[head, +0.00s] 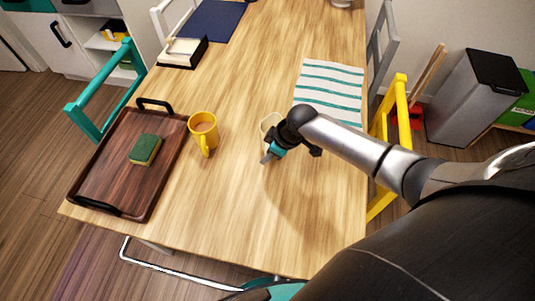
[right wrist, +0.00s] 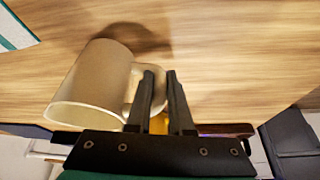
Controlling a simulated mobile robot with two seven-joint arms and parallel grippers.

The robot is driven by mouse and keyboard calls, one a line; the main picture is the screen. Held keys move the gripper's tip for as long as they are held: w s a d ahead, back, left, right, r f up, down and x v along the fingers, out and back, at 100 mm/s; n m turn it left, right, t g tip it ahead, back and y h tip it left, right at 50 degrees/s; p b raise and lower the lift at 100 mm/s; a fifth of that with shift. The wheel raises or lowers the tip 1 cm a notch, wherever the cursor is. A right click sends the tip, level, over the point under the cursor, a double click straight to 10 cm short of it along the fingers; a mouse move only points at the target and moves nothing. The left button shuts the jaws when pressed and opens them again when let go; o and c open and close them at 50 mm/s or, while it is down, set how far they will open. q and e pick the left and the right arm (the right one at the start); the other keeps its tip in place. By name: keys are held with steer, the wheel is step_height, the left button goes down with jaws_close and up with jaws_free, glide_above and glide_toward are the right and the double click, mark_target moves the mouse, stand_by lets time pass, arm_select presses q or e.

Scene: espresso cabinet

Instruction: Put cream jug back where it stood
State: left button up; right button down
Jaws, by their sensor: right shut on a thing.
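The cream jug (head: 268,121) is at the middle of the wooden table, partly hidden behind my right gripper (head: 274,150) in the head view. In the right wrist view the cream jug (right wrist: 92,85) lies to the left of the fingers, its open rim toward the lower left. My right gripper (right wrist: 160,75) is shut on the jug's handle. A shadow falls on the wood beside the jug; I cannot tell whether the jug touches the table. My left gripper is not in view.
A yellow mug (head: 208,140) with a brown drink stands left of the jug. A dark wooden tray (head: 112,187) holds a sponge (head: 145,149). A striped cloth (head: 328,90) lies behind on the right. The table's front middle is clear. A yellow chair (head: 394,130) stands at the right edge.

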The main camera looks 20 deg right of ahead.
steer(key=c, duration=1.3)
jaws_free()
steer(key=shift+f, duration=0.15)
steer(key=o, duration=0.5)
steer(key=shift+r, duration=0.25)
steer(key=p+v, duration=0.3)
steer(key=v, duration=0.9)
steer(key=shift+p, duration=0.3)
